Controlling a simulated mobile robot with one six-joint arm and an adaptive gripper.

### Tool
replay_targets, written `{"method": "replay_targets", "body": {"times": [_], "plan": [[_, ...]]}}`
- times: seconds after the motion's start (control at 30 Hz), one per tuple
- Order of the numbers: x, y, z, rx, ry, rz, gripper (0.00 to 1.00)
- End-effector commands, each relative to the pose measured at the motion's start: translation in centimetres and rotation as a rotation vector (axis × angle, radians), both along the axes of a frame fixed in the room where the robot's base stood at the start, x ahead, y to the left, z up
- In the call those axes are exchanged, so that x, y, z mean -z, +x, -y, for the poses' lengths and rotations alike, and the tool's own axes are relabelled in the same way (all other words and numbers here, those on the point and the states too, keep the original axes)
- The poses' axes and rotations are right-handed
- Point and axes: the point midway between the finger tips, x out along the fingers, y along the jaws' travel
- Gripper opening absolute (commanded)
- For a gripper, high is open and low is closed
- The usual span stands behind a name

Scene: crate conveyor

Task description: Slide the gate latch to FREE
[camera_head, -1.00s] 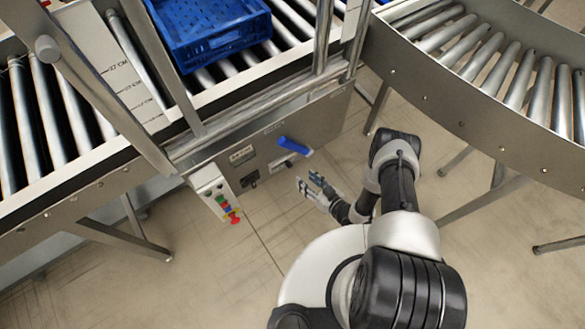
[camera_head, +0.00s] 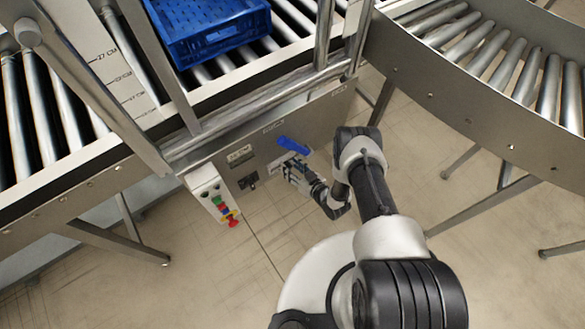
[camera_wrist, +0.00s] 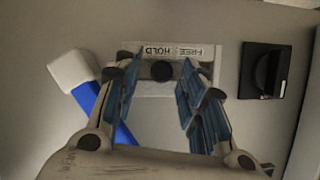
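The gate latch shows in the wrist view as a dark round knob (camera_wrist: 162,71) on a pale plate (camera_wrist: 178,52) lettered FREE and HOLD, upside down in the picture. The knob sits by the word HOLD; FREE is to its right. My gripper (camera_wrist: 160,85) is open, with its blue-padded fingers on either side of the knob. I cannot tell whether either finger touches it. In the head view my gripper (camera_head: 287,166) is at the conveyor's side panel, just below the blue handle, and hides most of the latch.
The blue handle (camera_head: 293,146) sticks out right above my gripper and shows at left in the wrist view (camera_wrist: 112,120). A black rotary switch (camera_wrist: 265,70) is to the right there. A button box (camera_head: 211,195) hangs at left. A blue crate (camera_head: 215,40) rests on the rollers.

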Motion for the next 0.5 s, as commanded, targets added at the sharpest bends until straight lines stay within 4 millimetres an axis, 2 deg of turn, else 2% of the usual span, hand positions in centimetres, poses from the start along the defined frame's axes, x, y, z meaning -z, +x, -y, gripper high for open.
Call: {"method": "replay_targets", "body": {"times": [0.07, 0.5], "plan": [[0.0, -0.01, 0.01, 0.0, 0.0, 0.0, 0.3], [0.01, -0.04, 0.01, 0.0, 0.0, 0.0, 0.01]]}}
